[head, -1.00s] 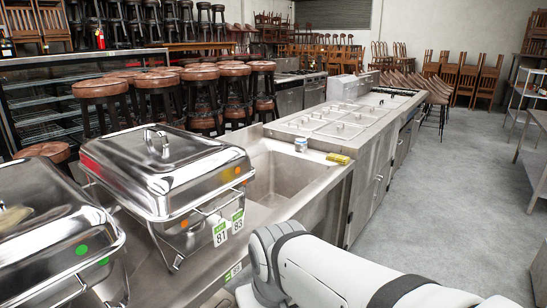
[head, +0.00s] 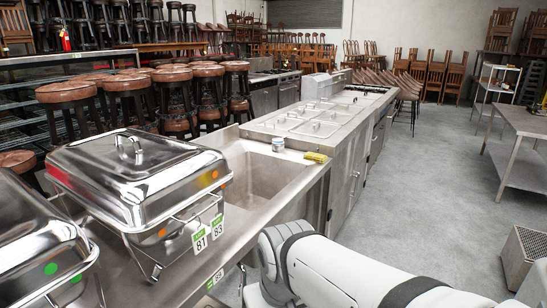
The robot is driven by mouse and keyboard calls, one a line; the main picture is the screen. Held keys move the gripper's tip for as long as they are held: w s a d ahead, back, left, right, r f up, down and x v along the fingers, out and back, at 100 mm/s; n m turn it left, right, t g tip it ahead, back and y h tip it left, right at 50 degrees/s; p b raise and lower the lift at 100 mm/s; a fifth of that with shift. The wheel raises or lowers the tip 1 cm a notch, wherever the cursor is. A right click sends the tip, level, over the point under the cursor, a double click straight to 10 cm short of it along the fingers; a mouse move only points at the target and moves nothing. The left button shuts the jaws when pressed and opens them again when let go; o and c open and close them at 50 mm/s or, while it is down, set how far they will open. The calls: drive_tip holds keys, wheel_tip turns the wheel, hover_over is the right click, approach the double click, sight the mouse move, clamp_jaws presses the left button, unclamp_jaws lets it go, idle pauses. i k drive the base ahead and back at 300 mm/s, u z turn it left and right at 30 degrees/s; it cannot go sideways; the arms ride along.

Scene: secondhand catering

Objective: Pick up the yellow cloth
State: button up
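A small yellow item (head: 316,157), which looks like the yellow cloth, lies on the steel counter's edge just right of the sink basin (head: 262,176). It is small in the picture, so its folds cannot be made out. A small jar with a blue-grey top (head: 278,145) stands just left of it. White links of my arm cross the lower right of the head view, nearer than the cloth. My gripper is not in view.
A chafing dish (head: 135,190) with tags stands left of the sink, and another (head: 35,250) is nearer. Lidded steel wells (head: 310,120) lie beyond the cloth. Stacked stools (head: 195,95) stand behind. Grey floor (head: 430,180) is open to the right, before a steel table (head: 520,150).

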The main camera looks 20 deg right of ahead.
sight(309, 156)
drive_tip(key=z, duration=2)
drive_tip(key=i, duration=2.6)
drive_tip(key=u, duration=2.6)
drive_tip(key=i, duration=0.95)
drive_tip(key=z, duration=0.05)
